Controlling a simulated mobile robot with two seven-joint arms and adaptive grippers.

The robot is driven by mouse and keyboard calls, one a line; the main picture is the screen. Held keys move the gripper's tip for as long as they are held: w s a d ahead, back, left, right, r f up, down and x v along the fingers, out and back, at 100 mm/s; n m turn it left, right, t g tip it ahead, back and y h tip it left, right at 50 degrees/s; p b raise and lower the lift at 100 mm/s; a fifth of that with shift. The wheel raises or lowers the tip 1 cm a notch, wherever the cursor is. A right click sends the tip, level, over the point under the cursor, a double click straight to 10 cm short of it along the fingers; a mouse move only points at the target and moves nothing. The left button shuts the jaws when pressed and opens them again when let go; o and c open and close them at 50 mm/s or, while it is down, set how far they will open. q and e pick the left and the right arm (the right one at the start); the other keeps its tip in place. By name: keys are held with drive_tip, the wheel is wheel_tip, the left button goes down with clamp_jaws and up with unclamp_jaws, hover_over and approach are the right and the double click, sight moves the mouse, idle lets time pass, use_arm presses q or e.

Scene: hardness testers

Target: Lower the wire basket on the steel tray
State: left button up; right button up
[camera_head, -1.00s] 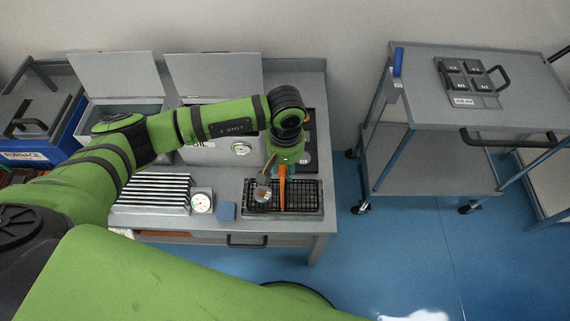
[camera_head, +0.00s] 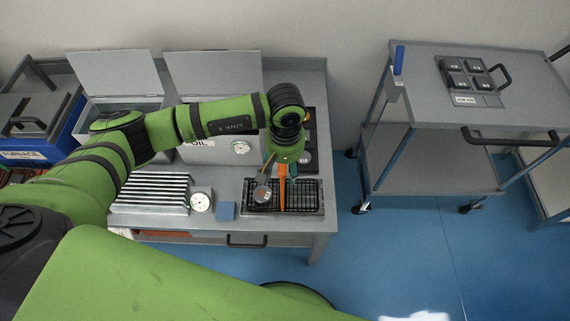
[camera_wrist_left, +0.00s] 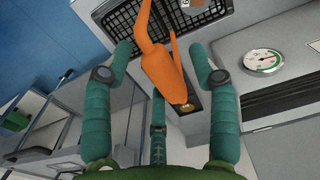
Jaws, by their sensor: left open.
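The wire basket (camera_head: 304,190) is a dark mesh with a tall orange handle (camera_head: 283,186). It appears to rest level on the steel tray (camera_head: 318,213) at the right front of the bench. My left gripper (camera_head: 275,178) is above the basket, pointing down. In the left wrist view, the open teal fingers of the gripper (camera_wrist_left: 161,76) stand on both sides of the orange handle (camera_wrist_left: 163,66), with gaps visible. Part of the mesh (camera_wrist_left: 120,18) shows beyond them. The arm hides part of the bench behind the basket. My right gripper is not in view.
A blue block (camera_head: 226,210), a round dial (camera_head: 200,202) and a ribbed grey rack (camera_head: 150,193) stand left of the tray. Behind are grey boxes with raised lids (camera_head: 213,76). A grey cart (camera_head: 430,80) stands to the right, across blue floor.

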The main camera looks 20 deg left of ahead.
use_arm(q)
wheel_tip(320, 180, up, 12)
drive_tip(key=shift+f, duration=0.2)
drive_tip(key=shift+d, duration=0.1)
idle(0.4)
